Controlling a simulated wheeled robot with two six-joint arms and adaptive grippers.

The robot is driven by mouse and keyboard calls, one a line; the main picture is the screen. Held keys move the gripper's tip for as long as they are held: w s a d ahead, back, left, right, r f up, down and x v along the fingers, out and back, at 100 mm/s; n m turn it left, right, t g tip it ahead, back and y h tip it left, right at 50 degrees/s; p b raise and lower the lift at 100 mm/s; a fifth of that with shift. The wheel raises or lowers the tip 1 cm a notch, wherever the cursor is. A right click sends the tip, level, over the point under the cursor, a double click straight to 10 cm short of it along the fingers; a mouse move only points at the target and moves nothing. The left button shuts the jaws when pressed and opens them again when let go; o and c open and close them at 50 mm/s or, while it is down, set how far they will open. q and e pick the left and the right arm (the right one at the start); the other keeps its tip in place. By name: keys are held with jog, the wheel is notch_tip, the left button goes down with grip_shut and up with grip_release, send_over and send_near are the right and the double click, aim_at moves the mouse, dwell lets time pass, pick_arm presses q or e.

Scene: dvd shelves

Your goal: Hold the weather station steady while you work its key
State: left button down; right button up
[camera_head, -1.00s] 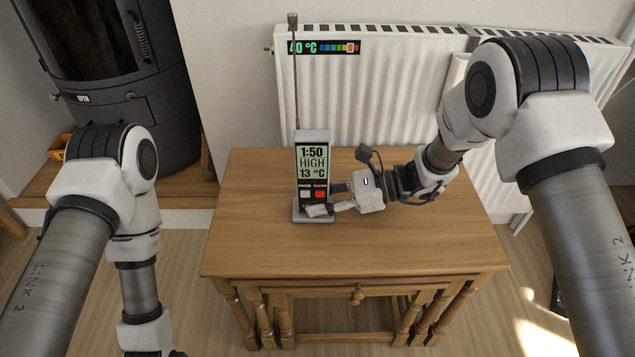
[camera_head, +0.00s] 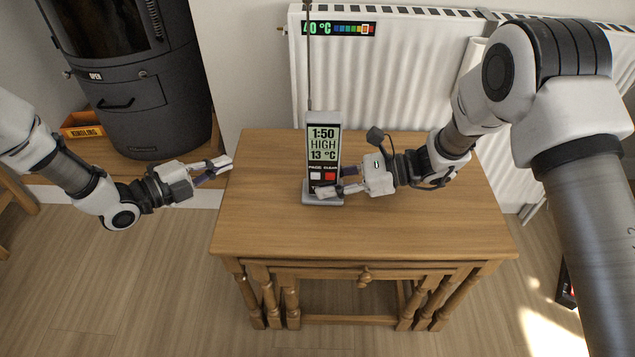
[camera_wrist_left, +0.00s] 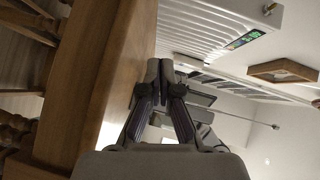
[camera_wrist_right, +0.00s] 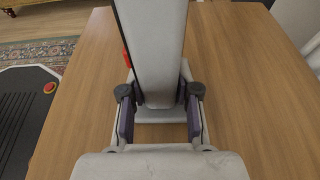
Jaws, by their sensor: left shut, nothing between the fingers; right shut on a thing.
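The weather station (camera_head: 324,146) stands upright on the table, a tall grey unit with a thin antenna. Its display reads 1:50, HIGH, 13 °C. Below are a white key (camera_head: 315,177) and a red key (camera_head: 330,176). My right gripper (camera_head: 334,186) is shut on the station's lower body from the right. In the right wrist view, the grey body (camera_wrist_right: 155,45) stands between its fingers. My left gripper (camera_head: 226,166) is shut and empty at the table's left edge, well apart from the station. In the left wrist view, its fingertips (camera_wrist_left: 160,72) partly hide the station.
The wooden table (camera_head: 420,215) is otherwise clear. A white radiator (camera_head: 400,80) with a temperature strip (camera_head: 340,29) stands behind it. A black stove (camera_head: 140,90) and a kindling box (camera_head: 82,126) are at the left.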

aim_at(315, 176)
pick_arm(q)
jog(key=s+d+r+m+g+h, duration=0.1)
jog(key=s+d+m+g, duration=0.1)
jog(key=s+d, duration=0.1)
jog(key=s+d+r+m+g+h, duration=0.1)
jog(key=s+d+m+g+h, duration=0.1)
jog(key=s, duration=0.4)
jog(key=s+d+r+m+g+h, duration=0.1)
jog(key=s+d+m+g+h, duration=0.1)
jog(key=s+d+m+g, duration=0.1)
jog(key=shift+s+d+r+m, duration=0.1)
jog(key=shift+s+d+m, duration=0.2)
jog(key=shift+s+d, duration=0.35)
jog(key=shift+s+d+m, duration=0.3)
jog(key=shift+s+d, duration=0.1)
jog(key=shift+d, duration=0.35)
jog(key=x, duration=1)
jog(key=w, duration=0.3)
jog(key=shift+w, duration=0.3)
jog(key=shift+w+r, duration=0.1)
jog(key=shift+w, duration=0.15)
jog(key=shift+w, duration=0.1)
